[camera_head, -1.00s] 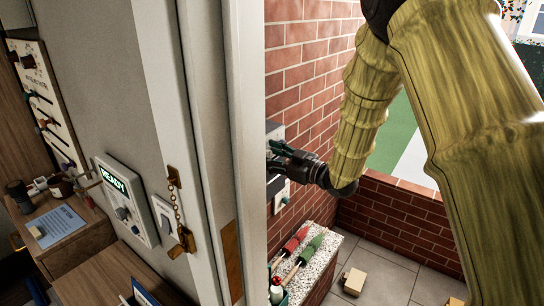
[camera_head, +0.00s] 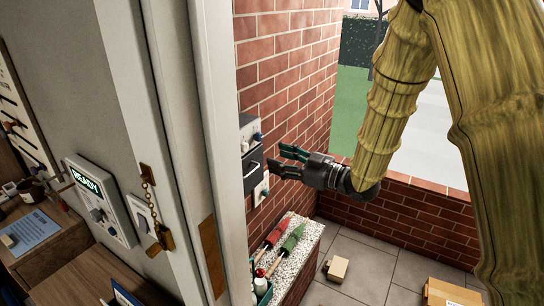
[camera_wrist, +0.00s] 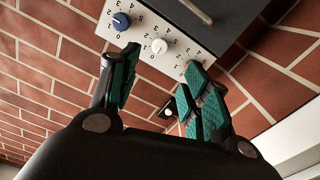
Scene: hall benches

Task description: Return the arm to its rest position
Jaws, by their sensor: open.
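My gripper (camera_head: 286,163) is at the end of my yellow-sleeved arm, in front of the brick wall. Its jaws are open and empty, with green pads apart in the wrist view (camera_wrist: 155,90). A grey wall box (camera_head: 252,160) with a handle and knobs is just left of the fingertips in the head view. In the wrist view a white dial panel (camera_wrist: 165,38) with a blue knob (camera_wrist: 120,21) and a white knob (camera_wrist: 159,46) lies beyond the fingers. I see no contact in the head view.
A door frame (camera_head: 190,150) stands close on the left. Below my gripper a speckled ledge (camera_head: 303,240) bears a red and a green tool. A small box (camera_head: 337,268) and a carton (camera_head: 450,293) are on the paved floor. A low brick wall (camera_head: 420,215) runs behind my arm.

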